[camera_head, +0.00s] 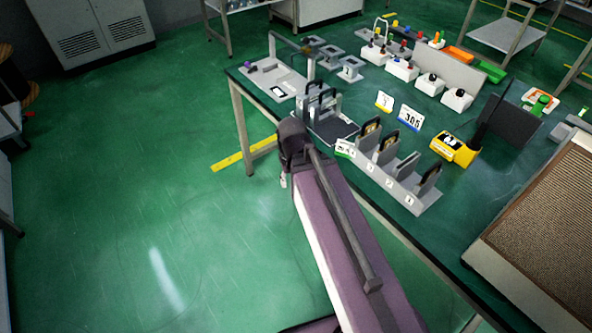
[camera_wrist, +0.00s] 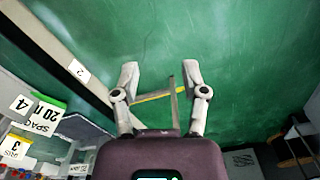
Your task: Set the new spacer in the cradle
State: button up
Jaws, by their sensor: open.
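My gripper (camera_wrist: 161,77) is open and empty in the wrist view, its two fingers apart above green floor. In the head view my arm hides most of it. A grey slotted rack (camera_head: 418,207) with numbered slots holds several upright dark plates, some with tan faces, near the table's front edge. A grey stand (camera_head: 345,138) with upright dark handled parts is left of the rack. I cannot tell for sure which plate is the new spacer or which fixture is the cradle. A label (camera_wrist: 42,125) with cut-off text "SPAC" shows at the wrist view's left.
A large brown-meshed box (camera_head: 545,215) stands at right.

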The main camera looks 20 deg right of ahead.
jog(key=w+d+r+m+t+h, duration=0.2)
jog(key=w+d+r+m+h, duration=0.1)
jog(key=w, duration=0.5)
jog(key=w+d+r+m+t+h, duration=0.2)
jog(key=w+d+r+m+h, duration=0.2)
jog(key=w+m, duration=0.3)
jog(key=w+d+r+m+t+h, duration=0.1)
jog(key=w+d+r+m+h, duration=0.2)
jog(key=w, duration=0.6)
notch_tip(320, 180, up, 2)
jog(key=m+h, duration=0.2)
jog(key=shift+w+d+m+t, duration=0.15)
jog(key=shift+w+m+t, duration=0.15)
jog(key=shift+w+t, duration=0.1)
jog(key=shift+d, duration=0.1)
jog(key=b, duration=0.2)
send_over(317, 105)
jog(key=a, duration=0.1)
jog(key=f, duration=0.2)
jog(key=shift+s+a+f, duration=0.1)
jog(key=shift+s+f, duration=0.15)
jog(key=shift+f, duration=0.15)
jog(key=shift+w+d+f+b, duration=0.1)
jog(key=shift+w+d+b, duration=0.1)
jog(key=shift+d, duration=0.15)
jog(key=shift+w+d+f+b, duration=0.1)
jog(key=shift+d+b, duration=0.1)
jog(key=shift+d, duration=0.1)
